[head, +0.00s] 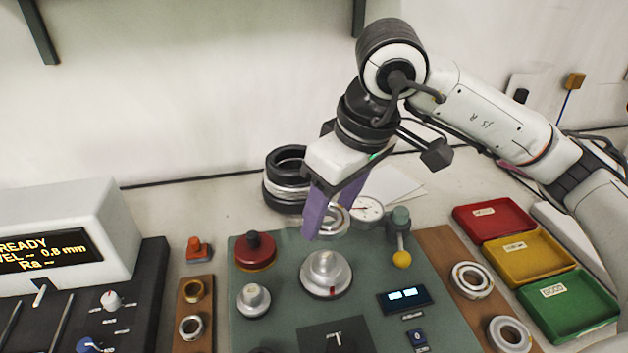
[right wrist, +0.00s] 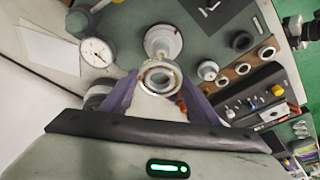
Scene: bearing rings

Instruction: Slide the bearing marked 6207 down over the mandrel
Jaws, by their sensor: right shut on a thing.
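My right gripper (head: 329,221) is shut on a silver bearing (head: 339,219), with one purple finger on each side of it. In the right wrist view the bearing (right wrist: 148,80) lies flat between the fingertips, and no marking on it can be read. The mandrel (head: 325,272) is a stepped silver post on a round base on the green plate. The held bearing is above and behind it in the head view, apart from it. In the right wrist view the mandrel (right wrist: 163,42) shows just beyond the ring. My left gripper is not in view.
A dial gauge (head: 367,208) and a yellow-ball lever (head: 402,259) stand right of the gripper. A red-based knob (head: 254,252) and a small silver post (head: 253,301) are left. More bearings (head: 470,280) lie on the right board, beside red, yellow and green trays (head: 568,305).

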